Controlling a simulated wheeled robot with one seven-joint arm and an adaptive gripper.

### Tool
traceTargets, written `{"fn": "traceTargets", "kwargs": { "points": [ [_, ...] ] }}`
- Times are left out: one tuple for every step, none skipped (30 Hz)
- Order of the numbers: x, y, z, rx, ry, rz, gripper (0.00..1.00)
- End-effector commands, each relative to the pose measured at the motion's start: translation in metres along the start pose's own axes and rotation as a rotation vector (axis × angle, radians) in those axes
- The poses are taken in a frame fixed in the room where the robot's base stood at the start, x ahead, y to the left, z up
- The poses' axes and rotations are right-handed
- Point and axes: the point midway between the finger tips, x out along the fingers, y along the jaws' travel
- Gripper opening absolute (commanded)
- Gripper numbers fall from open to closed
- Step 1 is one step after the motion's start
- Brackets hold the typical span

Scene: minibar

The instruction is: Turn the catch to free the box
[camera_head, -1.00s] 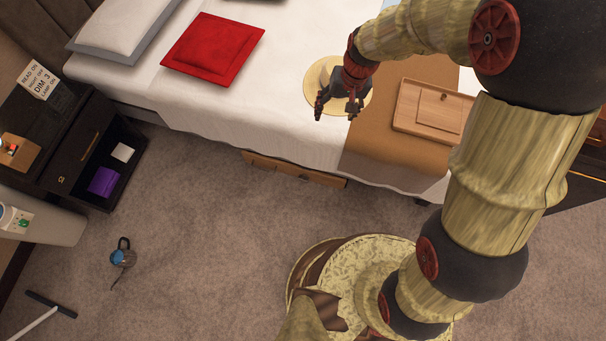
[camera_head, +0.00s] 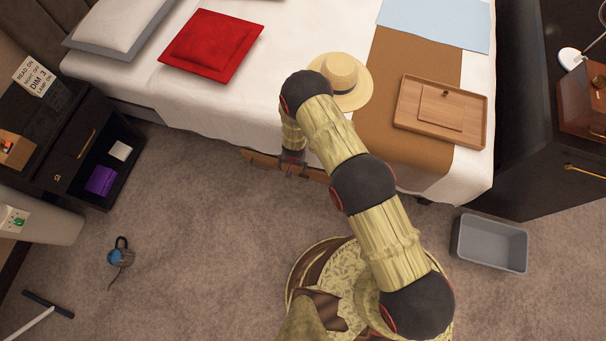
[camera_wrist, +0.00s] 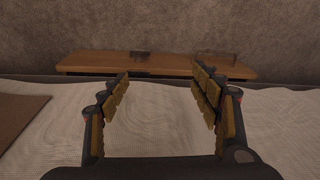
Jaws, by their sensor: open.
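A long wooden box (camera_head: 262,160) juts from under the bed's side, and its middle is partly hidden by my gripper in the head view. In the wrist view the wooden box (camera_wrist: 185,66) lies beyond the fingertips, with a small dark piece (camera_wrist: 140,55), perhaps the catch, near its far edge. A dim raised piece (camera_wrist: 216,57) shows further right; I cannot tell what it is. My gripper (camera_head: 292,168) points down at the bed's edge. In the wrist view my gripper (camera_wrist: 160,80) is open with nothing between its fingers.
The white bed (camera_head: 230,110) holds a straw hat (camera_head: 340,70), a wooden tray (camera_head: 475,125) and a red cushion (camera_head: 211,45). A grey bin (camera_head: 490,245) stands on the floor at right. Carpet before the box is clear.

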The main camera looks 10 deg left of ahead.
Motion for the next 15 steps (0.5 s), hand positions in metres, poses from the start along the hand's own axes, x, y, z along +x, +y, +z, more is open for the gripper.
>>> {"fn": "traceTargets", "kwargs": {
  "points": [
    [0.03,0.006,0.009,0.011,0.025,0.016,0.64],
    [0.044,0.008,0.011,0.022,0.049,0.023,0.64],
    [0.062,0.013,0.012,0.035,0.081,0.034,0.64],
    [0.074,0.016,0.012,0.043,0.106,0.041,0.64],
    [0.084,0.019,0.013,0.053,0.129,0.048,0.64],
    [0.097,0.024,0.013,0.064,0.159,0.058,0.64],
    [0.105,0.027,0.013,0.072,0.179,0.064,0.64],
    [0.112,0.031,0.013,0.079,0.197,0.071,0.64],
    [0.12,0.034,0.013,0.087,0.219,0.078,0.64],
    [0.125,0.037,0.014,0.091,0.233,0.083,0.64],
    [0.129,0.039,0.013,0.095,0.245,0.087,0.64],
    [0.133,0.042,0.014,0.1,0.258,0.092,0.64],
    [0.135,0.043,0.014,0.102,0.265,0.095,0.64],
    [0.138,0.044,0.014,0.104,0.271,0.096,0.64],
    [0.141,0.045,0.013,0.106,0.276,0.098,0.64]
  ]
}}
